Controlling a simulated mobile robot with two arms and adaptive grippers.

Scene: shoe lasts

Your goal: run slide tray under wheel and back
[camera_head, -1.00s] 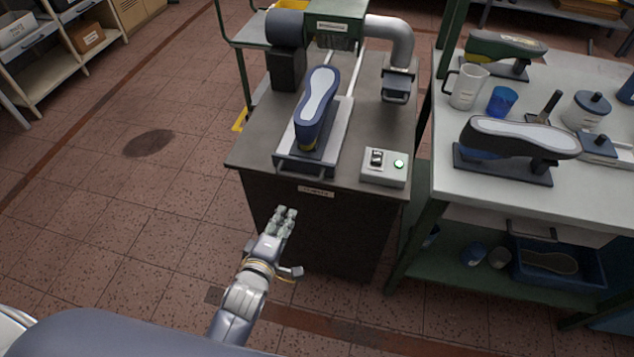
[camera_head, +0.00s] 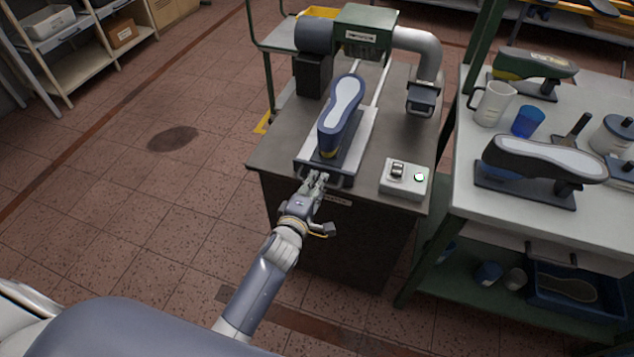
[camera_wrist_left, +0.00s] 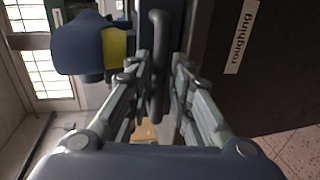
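The slide tray (camera_head: 358,143) is a pale plate on rails on the dark bench, carrying a blue shoe on a last with a pale sole facing up (camera_head: 343,102). The tray's dark bar handle (camera_wrist_left: 158,62) is at its near end. My left gripper (camera_head: 317,180) is at this handle. In the left wrist view its fingers (camera_wrist_left: 160,85) stand on both sides of the bar, with gaps showing, so it is open around it. The green machine head (camera_head: 365,30) stands behind the tray; the wheel is not clearly seen. My right gripper is not in view.
A "roughing" label (camera_wrist_left: 241,37) is on the bench front. The right table (camera_head: 480,220) holds shoe lasts, a white mug (camera_head: 493,104) and a blue cup (camera_head: 527,121). Floor at left is clear.

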